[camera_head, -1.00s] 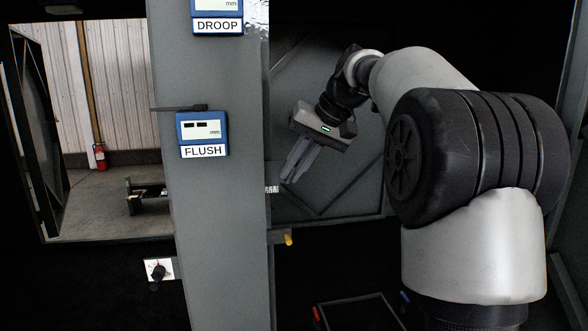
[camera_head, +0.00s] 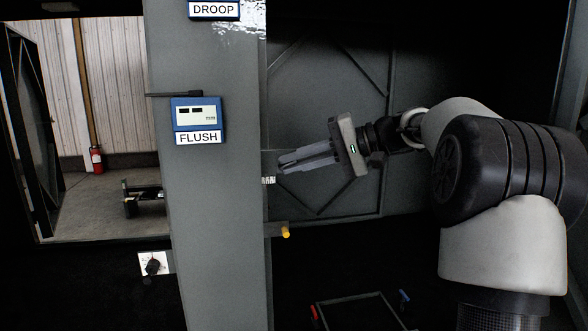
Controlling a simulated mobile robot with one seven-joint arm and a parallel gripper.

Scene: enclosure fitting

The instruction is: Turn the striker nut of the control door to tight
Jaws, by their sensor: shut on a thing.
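My gripper (camera_head: 280,164) reaches in from the right with its fingers pointing left. The fingers are close together, and their tips are at the right edge of the grey post. The fingers hide the striker nut of the control door, and I cannot make out its outline or its angle. A small white marked plate (camera_head: 268,181) on the post edge sits just below and left of the fingertips. A grey braced panel (camera_head: 340,75) stands behind the gripper.
The grey post (camera_head: 215,240) carries a blue FLUSH gauge (camera_head: 198,120) and a DROOP gauge (camera_head: 213,9). A yellow-tipped peg (camera_head: 285,231) sticks out below the fingers. A dark tray frame (camera_head: 352,299) lies low. A black knob (camera_head: 152,266) is at lower left.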

